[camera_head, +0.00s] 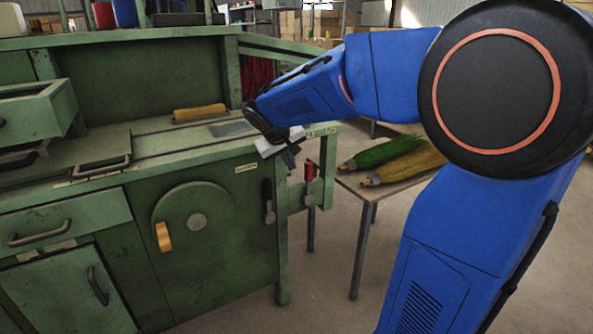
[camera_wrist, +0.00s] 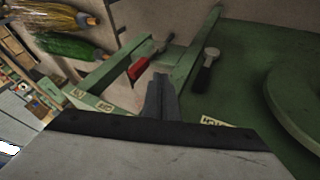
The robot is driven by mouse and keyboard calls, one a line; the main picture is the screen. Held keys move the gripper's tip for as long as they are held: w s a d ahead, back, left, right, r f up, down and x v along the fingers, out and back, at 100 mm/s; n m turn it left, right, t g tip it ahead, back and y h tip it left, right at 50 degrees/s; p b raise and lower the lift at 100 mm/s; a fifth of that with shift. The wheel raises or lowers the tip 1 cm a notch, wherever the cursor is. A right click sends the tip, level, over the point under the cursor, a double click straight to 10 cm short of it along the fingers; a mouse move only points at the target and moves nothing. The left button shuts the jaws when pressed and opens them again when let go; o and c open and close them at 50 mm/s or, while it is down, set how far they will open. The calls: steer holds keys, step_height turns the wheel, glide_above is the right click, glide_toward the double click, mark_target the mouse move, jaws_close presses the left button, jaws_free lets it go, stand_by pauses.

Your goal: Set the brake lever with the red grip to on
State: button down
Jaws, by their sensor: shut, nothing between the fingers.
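The brake lever with the red grip (camera_head: 309,172) is on the green frame at the bench's right end. Its red grip points up in the head view. The red grip also shows in the wrist view (camera_wrist: 139,68), left of the fingers and apart from them. My gripper (camera_head: 289,158) hangs above and slightly left of the red grip, near the bench's front right corner. In the wrist view my gripper's fingers (camera_wrist: 161,80) are together and empty. Small pale labels (camera_wrist: 104,106) sit on the frame, but I cannot read them surely.
A second lever with a black grip (camera_head: 268,200) is on the bench front, left of the red one. A round green wheel (camera_head: 194,220) with an orange handle is further left. A small table (camera_head: 400,172) with green and straw-coloured brooms stands at right.

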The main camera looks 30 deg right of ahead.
mark_target(308, 166)
steer(key=w+d+f, duration=0.7)
steer(key=d+f, duration=0.1)
steer(key=shift+w+d+f, duration=0.15)
steer(key=shift+w+d, duration=0.15)
steer(key=shift+w, duration=0.1)
stand_by(0.3)
stand_by(0.4)
steer(key=shift+d+r+y, duration=0.15)
steer(key=shift+d+y, duration=0.15)
steer(key=shift+d, duration=0.35)
steer(key=shift+d+r+y, duration=0.15)
steer(key=shift+d+y, duration=0.15)
steer(key=shift+d, duration=0.35)
steer(key=shift+w+d+f+m+y, duration=0.1)
steer(key=shift+d+f+m+y, duration=0.1)
steer(key=shift+d+y, duration=0.75)
steer(key=shift+d+f+m+y, duration=0.2)
steer(key=shift+d+y, duration=0.2)
steer(key=shift+d, duration=1.05)
steer(key=shift+w+d+f+m+y, duration=0.1)
steer(key=shift+d+f+m+y, duration=0.1)
steer(key=shift+d+y, duration=0.75)
